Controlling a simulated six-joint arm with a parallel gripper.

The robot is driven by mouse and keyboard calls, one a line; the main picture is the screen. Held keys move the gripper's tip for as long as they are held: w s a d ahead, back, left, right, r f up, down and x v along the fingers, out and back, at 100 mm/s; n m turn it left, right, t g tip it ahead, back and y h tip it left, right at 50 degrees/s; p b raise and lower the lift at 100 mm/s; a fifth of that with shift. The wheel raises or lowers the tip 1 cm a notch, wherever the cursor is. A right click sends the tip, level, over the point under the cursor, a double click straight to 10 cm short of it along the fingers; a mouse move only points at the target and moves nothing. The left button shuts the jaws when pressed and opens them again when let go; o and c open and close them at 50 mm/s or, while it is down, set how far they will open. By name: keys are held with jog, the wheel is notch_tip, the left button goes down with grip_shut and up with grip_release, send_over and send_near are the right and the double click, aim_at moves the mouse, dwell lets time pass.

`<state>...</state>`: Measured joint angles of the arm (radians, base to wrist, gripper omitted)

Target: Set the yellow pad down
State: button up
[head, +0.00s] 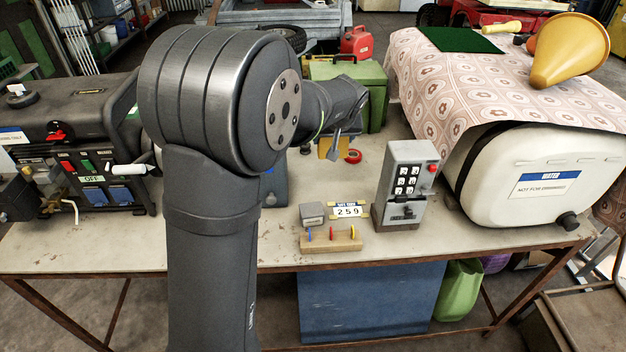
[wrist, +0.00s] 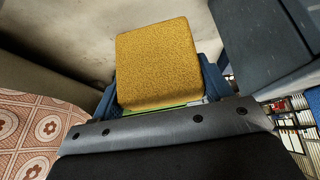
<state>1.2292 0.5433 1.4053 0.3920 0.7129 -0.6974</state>
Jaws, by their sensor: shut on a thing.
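The yellow pad (wrist: 158,65) is a thick, rough-faced block. It sits between the blue fingers of my gripper (wrist: 158,88) in the wrist view, and the gripper is shut on it. In the head view, a small part of the yellow pad (head: 327,149) shows under my gripper, at the far part of the worktable (head: 110,235), in front of the green box. My arm hides part of the pad and gripper there. I cannot tell whether the pad touches the tabletop.
A red ring (head: 353,156) lies just right of the pad. The green box (head: 372,100) stands behind. A white water tank (head: 535,180) fills the right.

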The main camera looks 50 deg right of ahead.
aim_at(345, 154)
jog(key=f, duration=0.2)
jog(key=s+d+f, duration=0.1)
jog(key=f, duration=0.1)
jog(key=s+d+f, duration=0.1)
jog(key=shift+s+d+f, duration=0.15)
jog(key=shift+s+f, duration=0.05)
jog(key=shift+f, duration=0.2)
jog(key=shift+w+f, duration=5.25)
jog(key=shift+w, duration=0.2)
jog(key=shift+f, duration=0.1)
jog(key=o, duration=0.9)
jog(key=shift+o, duration=0.2)
jog(key=shift+s+r, duration=0.1)
jog(key=shift+r, duration=0.35)
jog(key=v, duration=1.1)
jog(key=shift+a, duration=0.2)
